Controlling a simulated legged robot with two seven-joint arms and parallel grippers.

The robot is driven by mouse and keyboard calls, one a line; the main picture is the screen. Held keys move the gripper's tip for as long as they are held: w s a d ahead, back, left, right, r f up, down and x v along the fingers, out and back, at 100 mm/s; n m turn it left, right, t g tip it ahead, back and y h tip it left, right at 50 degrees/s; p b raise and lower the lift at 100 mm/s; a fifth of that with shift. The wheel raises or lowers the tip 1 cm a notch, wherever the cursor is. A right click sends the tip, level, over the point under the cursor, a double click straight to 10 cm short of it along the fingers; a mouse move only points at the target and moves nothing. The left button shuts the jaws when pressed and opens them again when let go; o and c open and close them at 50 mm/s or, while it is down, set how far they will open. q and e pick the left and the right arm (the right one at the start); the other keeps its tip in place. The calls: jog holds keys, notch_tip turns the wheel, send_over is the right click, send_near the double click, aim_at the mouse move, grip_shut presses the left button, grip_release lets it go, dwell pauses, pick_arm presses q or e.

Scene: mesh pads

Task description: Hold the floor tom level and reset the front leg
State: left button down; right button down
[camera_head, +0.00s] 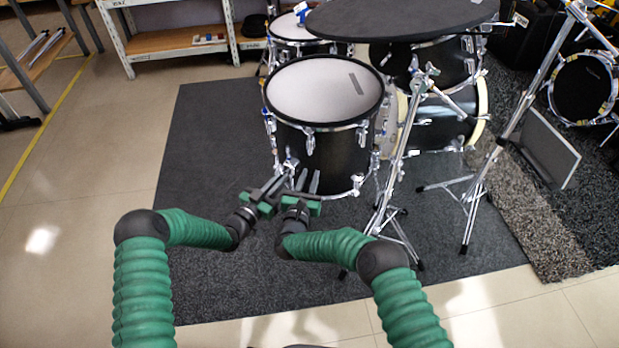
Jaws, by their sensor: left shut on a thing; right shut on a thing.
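The floor tom (325,148) is a black drum with a pale head and chrome hardware, standing upright on the dark mat just ahead of my grippers. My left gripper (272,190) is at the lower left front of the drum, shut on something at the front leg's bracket. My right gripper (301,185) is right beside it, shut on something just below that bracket. The front leg (290,165) shows only at its chrome bracket; the rest is hidden by my grippers. What exactly each jaw grips is too small to tell.
A chrome stand (401,150) rises close to the tom's right, under a large black pad (400,18). A bass drum (440,118) stands behind it. Another tripod stand (515,112) is farther right. The dark mat (215,130) is clear on the left.

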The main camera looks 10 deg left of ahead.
pick_arm(q)
jog(key=shift+a, duration=0.2)
dwell(0.6)
jog(key=n, duration=1.4)
jog(key=shift+r, duration=0.1)
jog(key=c, duration=2)
grip_release()
jog(key=shift+n, duration=1)
jog(key=o, duration=0.5)
jog(key=shift+d, duration=0.15)
jog(key=shift+s, duration=0.15)
jog(key=v, duration=1.5)
jog(key=shift+s, duration=0.35)
